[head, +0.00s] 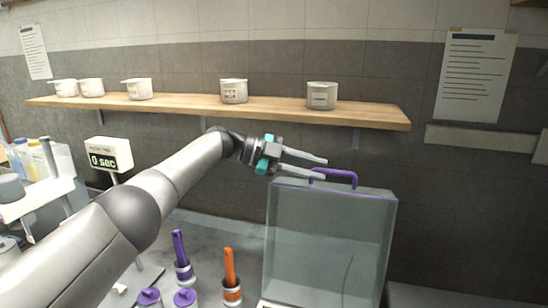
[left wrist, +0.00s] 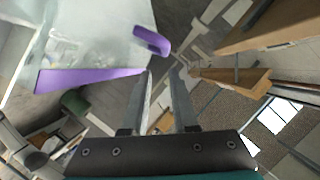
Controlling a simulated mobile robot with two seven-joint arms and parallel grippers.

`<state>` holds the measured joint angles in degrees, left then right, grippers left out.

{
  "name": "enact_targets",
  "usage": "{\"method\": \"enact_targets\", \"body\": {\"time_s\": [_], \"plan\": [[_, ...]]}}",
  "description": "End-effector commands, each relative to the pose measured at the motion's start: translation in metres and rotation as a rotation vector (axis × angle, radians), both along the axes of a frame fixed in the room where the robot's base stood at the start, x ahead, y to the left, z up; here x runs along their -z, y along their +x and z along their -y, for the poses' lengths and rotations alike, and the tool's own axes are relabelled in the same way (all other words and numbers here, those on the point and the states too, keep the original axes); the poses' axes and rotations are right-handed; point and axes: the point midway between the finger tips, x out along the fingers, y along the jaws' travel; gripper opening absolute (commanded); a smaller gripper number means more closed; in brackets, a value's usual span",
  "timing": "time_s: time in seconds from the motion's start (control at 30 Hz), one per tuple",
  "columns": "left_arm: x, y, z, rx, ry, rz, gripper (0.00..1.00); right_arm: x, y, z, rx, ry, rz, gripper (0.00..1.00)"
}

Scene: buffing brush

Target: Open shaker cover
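The shaker cover (head: 330,240) is a clear, greyish box with a purple handle (head: 345,174) on its top edge, and it looks closed. I cannot tell whether a fingertip touches the handle. My right gripper is not in view.
A wooden shelf (head: 190,103) with several white pots runs along the wall behind my left arm. A display reading "0 sec" (head: 108,158) stands at left. Purple-handled (head: 181,252) and orange-handled (head: 230,268) tools stand in holders in front of the cover's left side.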

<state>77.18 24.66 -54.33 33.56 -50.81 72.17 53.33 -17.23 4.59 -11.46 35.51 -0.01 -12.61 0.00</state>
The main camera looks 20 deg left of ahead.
Motion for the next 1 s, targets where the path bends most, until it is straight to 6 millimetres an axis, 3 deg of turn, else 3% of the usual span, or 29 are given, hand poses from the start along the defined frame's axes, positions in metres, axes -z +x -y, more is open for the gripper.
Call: {"method": "enact_targets", "body": {"time_s": [0.2, 0.4, 0.6, 1.0], "plan": [[-0.013, -0.015, -0.05, -0.002, 0.001, 0.001, 0.27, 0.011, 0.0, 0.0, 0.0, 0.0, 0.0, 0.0], [-0.023, -0.024, -0.08, -0.001, -0.001, -0.001, 0.27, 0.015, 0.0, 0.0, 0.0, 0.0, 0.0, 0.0], [-0.027, -0.029, -0.092, 0.002, -0.001, -0.001, 0.27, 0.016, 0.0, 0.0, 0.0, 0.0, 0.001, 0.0], [-0.028, -0.029, -0.093, 0.001, 0.0, -0.001, 0.27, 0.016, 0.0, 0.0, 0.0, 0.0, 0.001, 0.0]]}}
